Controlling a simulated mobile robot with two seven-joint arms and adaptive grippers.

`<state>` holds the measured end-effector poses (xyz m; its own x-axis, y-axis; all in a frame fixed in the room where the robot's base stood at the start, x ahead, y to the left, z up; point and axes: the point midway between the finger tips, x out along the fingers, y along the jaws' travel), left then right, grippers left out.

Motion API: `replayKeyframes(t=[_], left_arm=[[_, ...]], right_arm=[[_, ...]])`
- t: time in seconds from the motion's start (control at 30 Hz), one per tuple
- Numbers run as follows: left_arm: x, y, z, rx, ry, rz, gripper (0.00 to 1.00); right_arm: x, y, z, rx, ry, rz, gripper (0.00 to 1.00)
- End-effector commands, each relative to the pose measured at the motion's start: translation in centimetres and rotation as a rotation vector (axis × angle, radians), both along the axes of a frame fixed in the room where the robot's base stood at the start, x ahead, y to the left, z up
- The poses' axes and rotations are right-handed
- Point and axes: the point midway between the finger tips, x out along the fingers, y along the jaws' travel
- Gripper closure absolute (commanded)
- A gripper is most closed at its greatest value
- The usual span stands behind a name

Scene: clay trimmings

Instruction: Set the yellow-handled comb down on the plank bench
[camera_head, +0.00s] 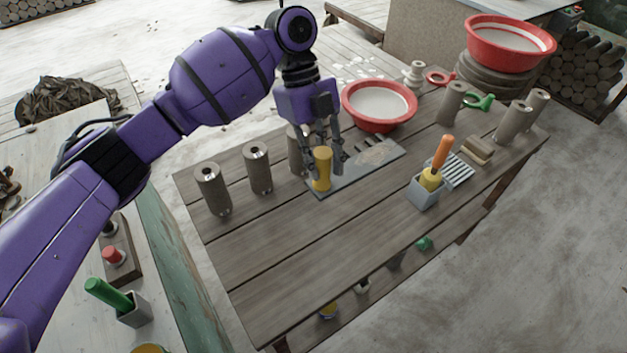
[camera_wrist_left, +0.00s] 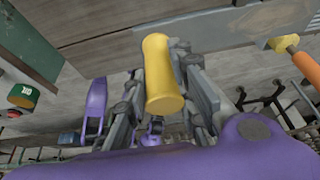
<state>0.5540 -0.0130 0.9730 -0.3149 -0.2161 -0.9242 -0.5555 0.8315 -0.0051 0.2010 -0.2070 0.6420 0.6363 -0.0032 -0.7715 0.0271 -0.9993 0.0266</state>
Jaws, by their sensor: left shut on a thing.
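The yellow handle (camera_head: 322,168) of the comb stands roughly upright between the fingers of my left gripper (camera_head: 325,150), which is shut on it. The handle also shows in the left wrist view (camera_wrist_left: 163,75) between the fingers. The plank bench (camera_head: 270,250) lies below the gripper. My right gripper is not in view.
Grey-brown cylinders (camera_head: 212,188) stand left of the board. A red basin (camera_head: 380,104) is behind it. A grey holder (camera_head: 424,192) with an orange-handled tool (camera_head: 441,152) stands to the right, near a ribbed pale block (camera_head: 458,171). The bench's front left is clear.

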Motion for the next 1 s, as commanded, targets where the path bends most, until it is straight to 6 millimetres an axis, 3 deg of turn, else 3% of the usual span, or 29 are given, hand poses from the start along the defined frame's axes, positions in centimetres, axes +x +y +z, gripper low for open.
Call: replayKeyframes(t=[0.17, 0.37, 0.5, 0.6, 0.73, 1.0], left_arm=[[-0.8, 1.4, -0.5, 0.001, -0.002, 0.002, 1.0], [-3.4, 5.3, -2.3, 0.001, -0.004, 0.003, 1.0], [-5.3, 8.1, -3.9, 0.001, -0.003, 0.003, 1.0], [-6.2, 9.3, -6.2, 0.001, 0.0, 0.002, 1.0], [-7.0, 10.4, -8.0, 0.0, 0.0, 0.001, 1.0], [-7.7, 11.5, -9.6, 0.0, 0.001, 0.001, 1.0]], right_arm=[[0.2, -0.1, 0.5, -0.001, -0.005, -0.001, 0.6], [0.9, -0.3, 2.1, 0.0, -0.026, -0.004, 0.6], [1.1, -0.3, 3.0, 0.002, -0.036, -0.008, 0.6], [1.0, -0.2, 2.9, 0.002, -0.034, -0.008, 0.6], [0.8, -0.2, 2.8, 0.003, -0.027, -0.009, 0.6], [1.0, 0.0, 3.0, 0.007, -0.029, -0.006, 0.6]])
